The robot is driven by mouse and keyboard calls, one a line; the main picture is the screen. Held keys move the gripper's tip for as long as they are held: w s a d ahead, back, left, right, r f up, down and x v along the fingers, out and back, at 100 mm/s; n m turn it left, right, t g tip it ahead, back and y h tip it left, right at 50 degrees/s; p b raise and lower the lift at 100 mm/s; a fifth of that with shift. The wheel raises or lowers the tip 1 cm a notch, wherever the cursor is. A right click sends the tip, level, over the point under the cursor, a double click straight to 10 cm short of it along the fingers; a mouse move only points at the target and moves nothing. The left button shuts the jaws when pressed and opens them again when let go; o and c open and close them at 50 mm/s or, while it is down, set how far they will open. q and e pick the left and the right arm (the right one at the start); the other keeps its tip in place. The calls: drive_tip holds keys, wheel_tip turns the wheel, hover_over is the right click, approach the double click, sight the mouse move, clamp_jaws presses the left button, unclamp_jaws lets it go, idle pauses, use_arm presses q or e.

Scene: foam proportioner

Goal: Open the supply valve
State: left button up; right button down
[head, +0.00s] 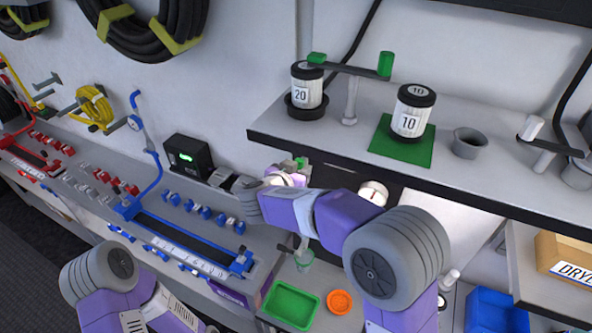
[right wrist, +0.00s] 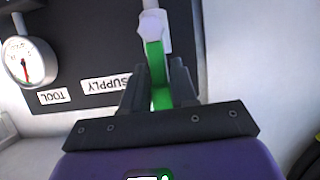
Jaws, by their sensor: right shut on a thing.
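The supply valve's green handle (right wrist: 156,75) runs down from a pale hub (right wrist: 151,28) in the right wrist view, next to an upside-down SUPPLY label (right wrist: 113,87). My right gripper (right wrist: 157,92) is shut on this handle, one dark finger on each side of it. In the head view, a bit of green (head: 301,162) shows under the shelf edge by my right gripper (head: 297,169); my own arm hides most of the valve there. My left arm shows at the bottom left of the head view, but its gripper is out of view.
A shelf (head: 275,118) with canisters overhangs my right arm. A black box with a green display (head: 188,157) stands left. A green tray (head: 291,304) and an orange dish (head: 339,302) lie below.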

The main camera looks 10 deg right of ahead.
drive_tip(key=c, duration=1)
unclamp_jaws()
drive_tip(key=shift+o, duration=0.2)
drive_tip(key=v, duration=0.7)
drive_tip(key=shift+s+a+b, duration=0.2)
drive_tip(key=shift+a+b, duration=0.05)
drive_tip(key=shift+b, duration=0.05)
